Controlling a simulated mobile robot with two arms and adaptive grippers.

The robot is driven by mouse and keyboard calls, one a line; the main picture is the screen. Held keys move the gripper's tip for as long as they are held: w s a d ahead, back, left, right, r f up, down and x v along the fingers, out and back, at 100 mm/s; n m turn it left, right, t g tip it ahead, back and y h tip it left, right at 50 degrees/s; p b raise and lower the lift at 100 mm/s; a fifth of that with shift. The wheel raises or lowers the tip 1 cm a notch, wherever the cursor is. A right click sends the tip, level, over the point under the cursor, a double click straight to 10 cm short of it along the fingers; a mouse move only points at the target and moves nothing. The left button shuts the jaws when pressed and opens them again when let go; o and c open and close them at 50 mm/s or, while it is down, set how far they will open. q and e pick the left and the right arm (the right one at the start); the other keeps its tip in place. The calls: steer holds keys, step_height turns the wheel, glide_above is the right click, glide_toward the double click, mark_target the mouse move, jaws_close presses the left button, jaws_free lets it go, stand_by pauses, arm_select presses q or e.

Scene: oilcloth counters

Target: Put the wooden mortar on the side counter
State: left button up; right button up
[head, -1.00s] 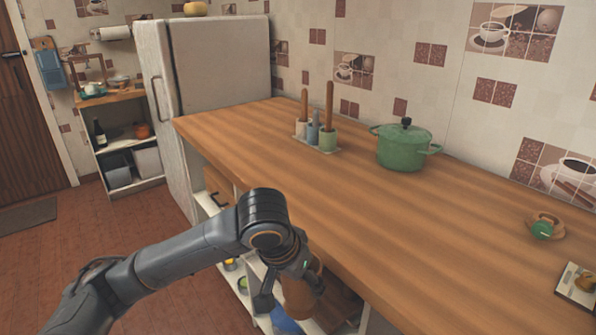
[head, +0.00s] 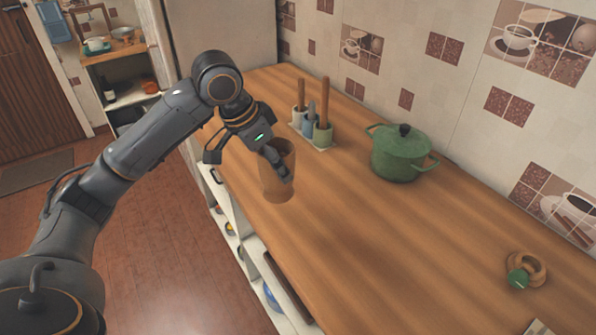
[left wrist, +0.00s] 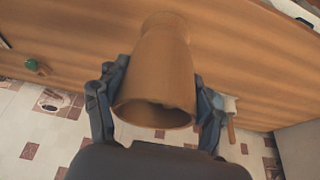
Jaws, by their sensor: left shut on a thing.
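The wooden mortar (head: 273,183) is a brown, waisted cup, upright over the near left part of the long wooden counter (head: 350,235). My left gripper (head: 278,164) is shut on it from the side. In the left wrist view the mortar (left wrist: 162,65) sits between the two fingers, its hollow mouth toward the camera and its foot toward the counter. I cannot tell whether its foot touches the wood. My right gripper is not in view.
A utensil holder (head: 322,134) stands just beyond the mortar, near a green lidded pot (head: 400,155). A wooden ring with a green piece (head: 525,268) lies at the right. The counter's middle is clear. Open shelves (head: 228,215) lie below its front edge.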

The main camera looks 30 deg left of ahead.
arm_select(q)
steer(key=w+f+p, duration=0.1)
steer(key=w+f, duration=0.3)
steer(key=w+a+f+p, duration=0.1)
steer(key=w+f+p, duration=0.1)
steer(key=w+f, duration=0.2)
steer(key=w+a+f+p, duration=0.1)
steer(key=w+f, duration=0.3)
steer(key=shift+a+p, duration=0.2)
steer(key=shift+p, duration=0.15)
steer(key=shift+f, duration=0.15)
steer(key=shift+f, duration=0.2)
steer(key=o, duration=1.3)
steer(key=shift+r, duration=0.1)
